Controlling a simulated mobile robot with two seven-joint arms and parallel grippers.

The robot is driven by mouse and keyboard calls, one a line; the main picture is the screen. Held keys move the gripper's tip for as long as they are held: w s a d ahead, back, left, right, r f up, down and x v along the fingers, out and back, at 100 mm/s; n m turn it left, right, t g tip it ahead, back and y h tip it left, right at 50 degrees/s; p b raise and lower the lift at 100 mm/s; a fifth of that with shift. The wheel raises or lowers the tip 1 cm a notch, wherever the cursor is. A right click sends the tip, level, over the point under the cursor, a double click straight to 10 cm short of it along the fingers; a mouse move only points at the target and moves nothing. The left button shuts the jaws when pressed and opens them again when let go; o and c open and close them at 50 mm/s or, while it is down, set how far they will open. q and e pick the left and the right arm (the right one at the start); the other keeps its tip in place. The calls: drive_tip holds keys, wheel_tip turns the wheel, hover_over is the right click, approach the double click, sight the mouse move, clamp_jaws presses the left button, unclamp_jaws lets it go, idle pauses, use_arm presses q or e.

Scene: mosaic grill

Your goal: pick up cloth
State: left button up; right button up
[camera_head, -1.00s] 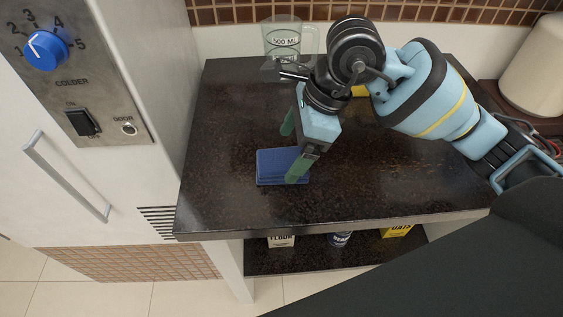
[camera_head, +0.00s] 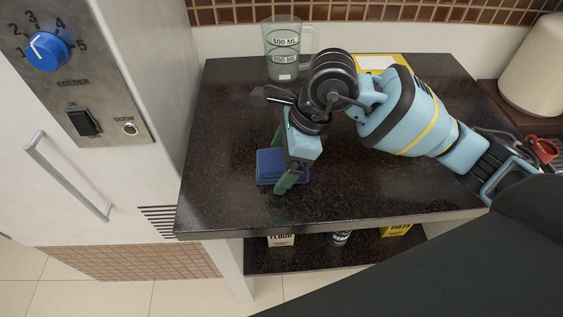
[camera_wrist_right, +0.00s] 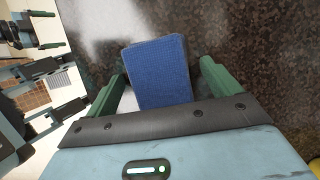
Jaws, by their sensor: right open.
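The blue folded cloth (camera_head: 268,168) lies on the dark speckled counter near its left front part. It also shows in the right wrist view (camera_wrist_right: 160,68), where it lies between the two green fingers. My right gripper (camera_head: 282,162) is open and points down over the cloth, with one finger at its near right side and the other behind it. In the right wrist view the fingers (camera_wrist_right: 158,80) stand apart on either side of the cloth. I cannot tell whether they touch it.
A measuring jug (camera_head: 283,48) stands at the back of the counter (camera_head: 400,190), with a yellow-edged item (camera_head: 380,62) beside it. A fridge (camera_head: 110,190) borders the counter on the left. Flour (camera_head: 281,240), a can (camera_head: 339,238) and oats (camera_head: 396,230) sit on the shelf below.

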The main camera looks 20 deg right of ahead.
sight(274, 159)
drive_tip(key=shift+f, duration=0.15)
drive_tip(key=shift+c, duration=0.3)
drive_tip(key=c, duration=1.1)
drive_tip(key=shift+o, duration=0.2)
drive_tip(key=shift+r, duration=0.7)
wheel_tip(274, 159, up, 2)
drive_tip(key=shift+r, duration=0.25)
drive_tip(key=s+a, duration=0.2)
drive_tip(key=s, duration=0.2)
drive_tip(key=s+a+r, duration=0.1)
drive_tip(key=s+a, duration=0.2)
drive_tip(key=s, duration=0.2)
drive_tip(key=s+a+b, duration=0.1)
drive_tip(key=s+a, duration=0.2)
drive_tip(key=s, duration=0.1)
drive_tip(key=shift+s+r, duration=0.25)
drive_tip(key=shift+s, duration=0.15)
